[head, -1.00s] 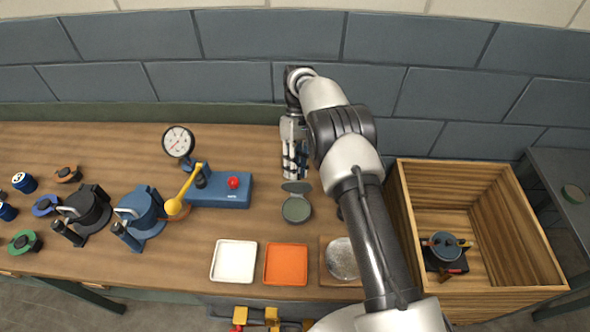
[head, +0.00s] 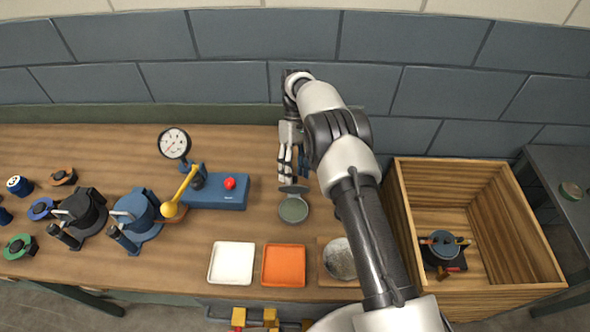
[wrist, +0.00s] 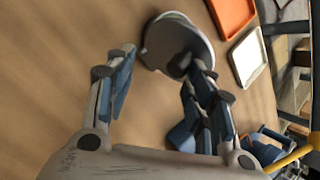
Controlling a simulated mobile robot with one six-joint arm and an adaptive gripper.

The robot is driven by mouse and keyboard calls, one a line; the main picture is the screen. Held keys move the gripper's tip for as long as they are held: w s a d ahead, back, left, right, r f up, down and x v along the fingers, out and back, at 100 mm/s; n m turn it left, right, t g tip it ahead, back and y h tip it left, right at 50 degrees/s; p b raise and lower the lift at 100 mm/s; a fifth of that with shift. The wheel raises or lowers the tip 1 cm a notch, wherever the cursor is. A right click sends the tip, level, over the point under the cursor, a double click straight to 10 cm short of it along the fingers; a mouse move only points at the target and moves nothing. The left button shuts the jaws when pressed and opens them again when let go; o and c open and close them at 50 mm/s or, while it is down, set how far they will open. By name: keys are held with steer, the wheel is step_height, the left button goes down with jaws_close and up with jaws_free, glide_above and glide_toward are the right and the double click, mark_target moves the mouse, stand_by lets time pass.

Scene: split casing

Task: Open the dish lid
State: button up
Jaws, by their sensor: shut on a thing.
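The round grey-green dish (head: 293,210) stands on the wooden bench, open towards the head camera. Its lid (head: 292,189) is raised at the dish's far rim and shows as a thin, tilted sliver. My gripper (head: 291,172) is just beyond the lid, fingers pointing down towards it. In the wrist view the dish (wrist: 168,38) lies at the top, partly behind one finger. My gripper (wrist: 158,66) spans the view there, one fingertip overlapping the dish's rim. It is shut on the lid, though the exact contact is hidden.
A white tray (head: 231,263) and an orange tray (head: 284,266) lie in front of the dish, beside a silver disc (head: 339,259). A blue device with a red button (head: 229,184) and a gauge (head: 174,143) stands left. A wooden crate (head: 512,190) is at right.

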steer(key=shift+f, duration=0.2)
step_height(320, 180, up, 10)
steer(key=shift+r, duration=0.2)
stand_by(0.6)
